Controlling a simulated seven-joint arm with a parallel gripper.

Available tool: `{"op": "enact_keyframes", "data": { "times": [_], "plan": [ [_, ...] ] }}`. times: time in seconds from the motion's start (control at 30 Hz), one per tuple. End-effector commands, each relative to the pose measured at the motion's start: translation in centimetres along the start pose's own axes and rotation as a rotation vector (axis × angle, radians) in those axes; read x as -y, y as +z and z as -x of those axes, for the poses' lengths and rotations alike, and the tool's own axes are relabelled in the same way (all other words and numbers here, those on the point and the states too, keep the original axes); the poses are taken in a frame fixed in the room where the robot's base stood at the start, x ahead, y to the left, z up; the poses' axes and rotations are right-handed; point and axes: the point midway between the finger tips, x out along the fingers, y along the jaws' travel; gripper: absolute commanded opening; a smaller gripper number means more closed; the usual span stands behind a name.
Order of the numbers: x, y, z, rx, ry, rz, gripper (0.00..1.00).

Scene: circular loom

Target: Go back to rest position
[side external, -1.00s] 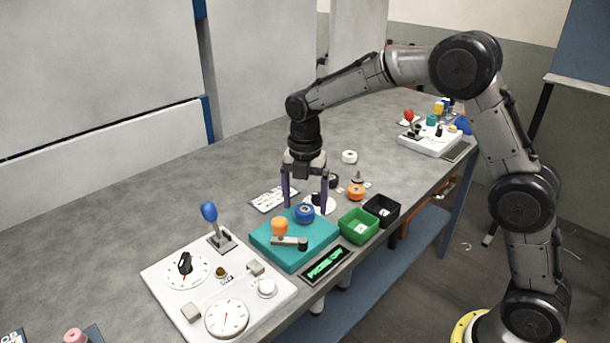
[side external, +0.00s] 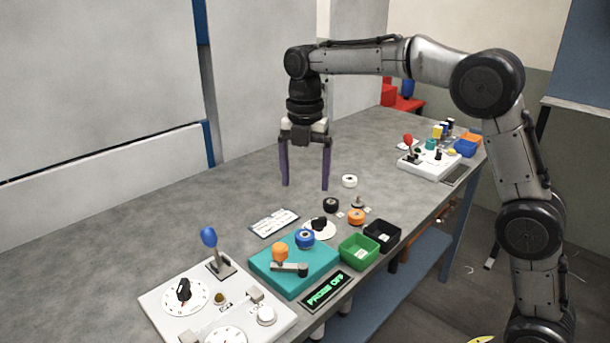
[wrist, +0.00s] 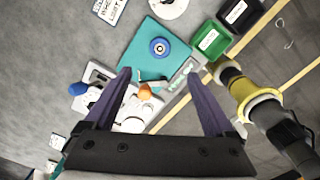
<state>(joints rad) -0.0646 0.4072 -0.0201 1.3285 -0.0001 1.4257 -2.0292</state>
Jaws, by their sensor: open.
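My gripper (side external: 306,186) is open and empty, its two purple fingers pointing down, well above the table. In the side view it hangs above and behind the teal block (side external: 262,268). The block carries a blue ring-shaped piece (side external: 305,238) and an orange knob (side external: 280,252) with a grey lever beside it. In the wrist view the two fingers (wrist: 160,82) are spread apart, with the teal block (wrist: 140,58) and the blue piece (wrist: 159,47) seen beyond them. Nothing is between the fingers.
A white panel (side external: 165,296) with dials and a blue joystick stands at front left. Green (side external: 358,252) and black (side external: 382,236) bins sit right of the block near the table edge. Several small spools lie behind them. Another control box (side external: 430,160) stands far right. Air around my gripper is clear.

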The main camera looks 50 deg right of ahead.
Motion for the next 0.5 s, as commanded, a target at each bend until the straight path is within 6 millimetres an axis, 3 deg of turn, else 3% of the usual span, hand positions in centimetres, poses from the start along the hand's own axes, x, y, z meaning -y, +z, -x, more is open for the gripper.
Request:
{"op": "enact_keyframes", "data": {
  "times": [0.27,0.4,0.5],
  "plan": [
    [0.0,0.0,0.1,0.001,0.003,-0.001,0.89],
    [0.8,-0.1,2.8,0.027,0.055,-0.006,0.89],
    [3.1,-0.9,5.5,0.048,0.096,-0.013,0.89]
  ]
}}
